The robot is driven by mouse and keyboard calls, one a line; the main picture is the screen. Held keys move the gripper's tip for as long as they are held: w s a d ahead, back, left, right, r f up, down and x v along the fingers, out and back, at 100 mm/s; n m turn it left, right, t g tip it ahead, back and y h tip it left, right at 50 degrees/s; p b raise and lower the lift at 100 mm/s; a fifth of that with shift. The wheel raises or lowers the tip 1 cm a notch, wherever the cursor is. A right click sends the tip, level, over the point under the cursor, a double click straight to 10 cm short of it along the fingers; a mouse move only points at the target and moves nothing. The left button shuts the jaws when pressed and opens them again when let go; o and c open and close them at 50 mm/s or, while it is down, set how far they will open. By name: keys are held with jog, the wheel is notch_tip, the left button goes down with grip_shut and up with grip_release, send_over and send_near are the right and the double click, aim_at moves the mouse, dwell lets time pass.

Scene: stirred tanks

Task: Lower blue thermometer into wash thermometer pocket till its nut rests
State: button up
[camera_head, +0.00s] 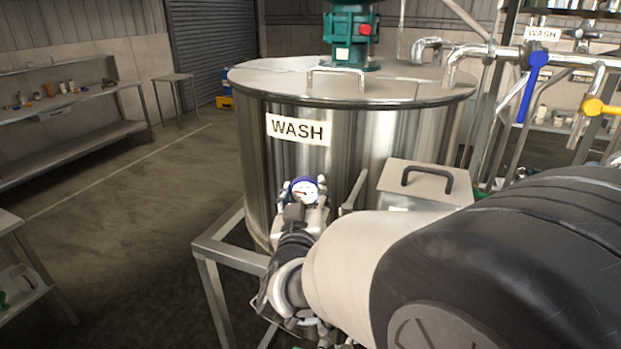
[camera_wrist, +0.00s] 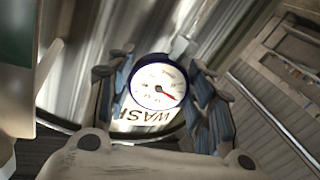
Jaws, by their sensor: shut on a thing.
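The blue thermometer (camera_head: 304,190) has a round white dial with a red needle and a blue rim. Its dial faces the wrist camera (camera_wrist: 158,88). My gripper (camera_head: 305,200) is shut on it, with a finger on each side of it in the wrist view (camera_wrist: 163,95). It is in front of the steel wash tank (camera_head: 350,150), which carries a WASH label (camera_head: 298,129). The thermometer's stem and nut are hidden behind the dial and my gripper. I cannot make out the thermometer pocket, nor whether the stem is in it.
A lidded steel box with a black handle (camera_head: 427,183) stands right of my gripper. The tank's frame (camera_head: 216,262) is below left. Pipes with a blue valve handle (camera_head: 533,80) and a yellow one (camera_head: 598,106) are at the right.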

jog(key=shift+f+b, duration=4.35)
jog(key=shift+f, duration=0.7)
jog(key=o, duration=1.2)
jog(key=shift+c, duration=0.2)
notch_tip(320, 180, up, 10)
jog(key=shift+s, duration=0.1)
